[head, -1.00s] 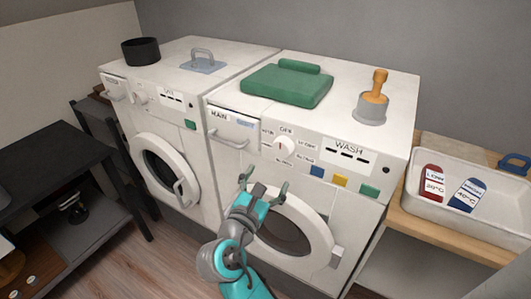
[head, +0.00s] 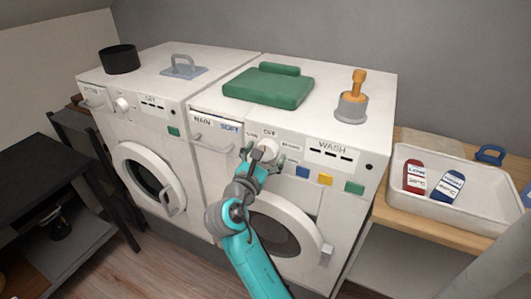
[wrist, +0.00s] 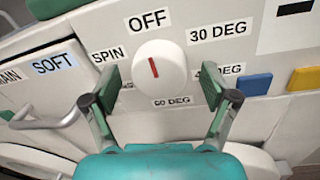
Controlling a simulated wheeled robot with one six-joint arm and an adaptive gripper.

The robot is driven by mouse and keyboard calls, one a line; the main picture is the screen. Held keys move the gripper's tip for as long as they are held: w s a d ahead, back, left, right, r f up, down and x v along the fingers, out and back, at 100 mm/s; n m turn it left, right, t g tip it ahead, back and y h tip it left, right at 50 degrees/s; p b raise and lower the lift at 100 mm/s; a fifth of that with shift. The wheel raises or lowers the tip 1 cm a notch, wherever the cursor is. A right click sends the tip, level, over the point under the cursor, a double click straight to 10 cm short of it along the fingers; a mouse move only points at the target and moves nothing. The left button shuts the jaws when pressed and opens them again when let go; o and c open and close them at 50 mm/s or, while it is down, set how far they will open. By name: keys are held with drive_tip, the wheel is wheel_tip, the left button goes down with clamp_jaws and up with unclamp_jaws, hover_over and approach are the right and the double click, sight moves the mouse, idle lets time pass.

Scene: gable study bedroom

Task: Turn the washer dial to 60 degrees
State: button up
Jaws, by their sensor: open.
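The washer dial (wrist: 160,68) is a round white knob with a red mark that points up at the OFF label (wrist: 150,20). In the head view the dial (head: 267,146) is partly behind my gripper (head: 262,156). In the wrist view my gripper (wrist: 160,80) is open, with one finger on each side of the dial and a gap to both. The 60 DEG label (wrist: 172,101) is below the dial, the 30 DEG label (wrist: 219,31) at upper right. The 40 DEG label (wrist: 232,70) is partly hidden by the right finger. The SPIN label (wrist: 106,56) is at left.
Blue (head: 303,172), yellow (head: 325,179) and green (head: 354,187) buttons sit right of the dial. A drawer handle (head: 209,143) juts out at left. The washer door (head: 322,228) is below.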

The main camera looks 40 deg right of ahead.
drive_tip(key=shift+w+d, duration=0.15)
drive_tip(key=shift+d, duration=0.1)
drive_tip(key=c, duration=1.2)
drive_tip(key=shift+o, duration=0.2)
drive_tip(key=shift+m, duration=0.3)
